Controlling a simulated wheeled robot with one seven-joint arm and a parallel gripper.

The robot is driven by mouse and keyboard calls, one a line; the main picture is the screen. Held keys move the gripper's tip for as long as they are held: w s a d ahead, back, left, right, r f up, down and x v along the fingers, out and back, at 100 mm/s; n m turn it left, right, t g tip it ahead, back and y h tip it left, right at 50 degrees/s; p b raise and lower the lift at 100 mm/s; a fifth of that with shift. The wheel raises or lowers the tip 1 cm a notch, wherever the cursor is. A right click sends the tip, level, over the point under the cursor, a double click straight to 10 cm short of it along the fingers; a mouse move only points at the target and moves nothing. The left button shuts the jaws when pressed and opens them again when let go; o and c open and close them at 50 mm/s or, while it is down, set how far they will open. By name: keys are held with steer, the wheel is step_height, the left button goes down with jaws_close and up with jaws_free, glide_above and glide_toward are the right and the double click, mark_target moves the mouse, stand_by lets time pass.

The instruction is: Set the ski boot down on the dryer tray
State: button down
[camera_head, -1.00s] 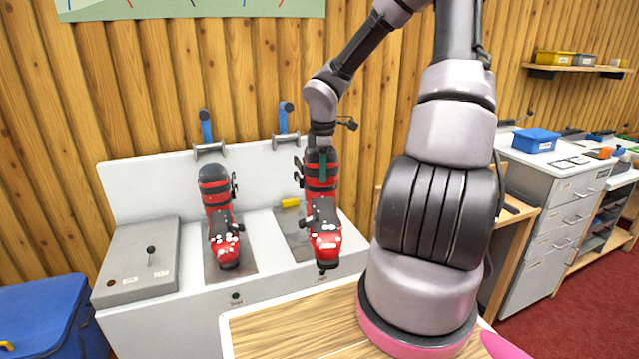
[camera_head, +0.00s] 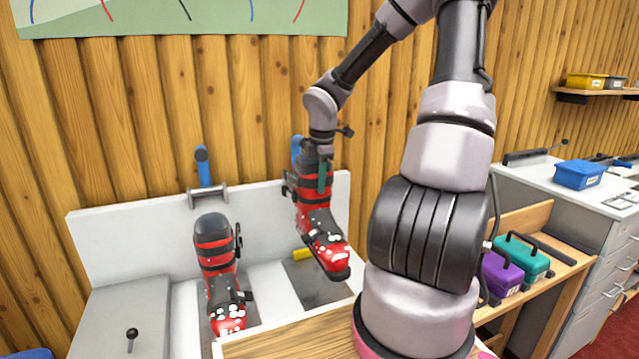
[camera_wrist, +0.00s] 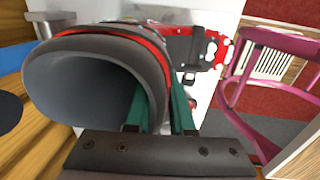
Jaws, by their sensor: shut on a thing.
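My gripper (camera_head: 322,172) is shut on the cuff wall of a red and black ski boot (camera_head: 328,238). The boot hangs with its toe pointing toward the front right, tilted a little. In the wrist view the green fingers (camera_wrist: 166,105) pinch the cuff edge of the boot (camera_wrist: 95,75), and its hollow opening faces the camera. The boot appears above the right grey dryer tray (camera_head: 312,290), apart from it as far as I can tell; the boot hides part of that tray. A second, similar boot (camera_head: 216,248) stands on the left tray.
A yellow object (camera_head: 302,253) lies on the right tray behind the held boot. A white back panel (camera_head: 120,240) with blue-handled fittings (camera_head: 204,168) rises behind the trays. A wooden top (camera_head: 285,340) lies in front. Purple (camera_head: 500,278) and teal (camera_head: 522,260) cases stand at right.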

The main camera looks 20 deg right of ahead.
mark_target(320, 227)
steer(key=shift+f, duration=7.25)
steer(key=c, duration=0.7)
jaws_free()
steer(key=shift+s, duration=0.1)
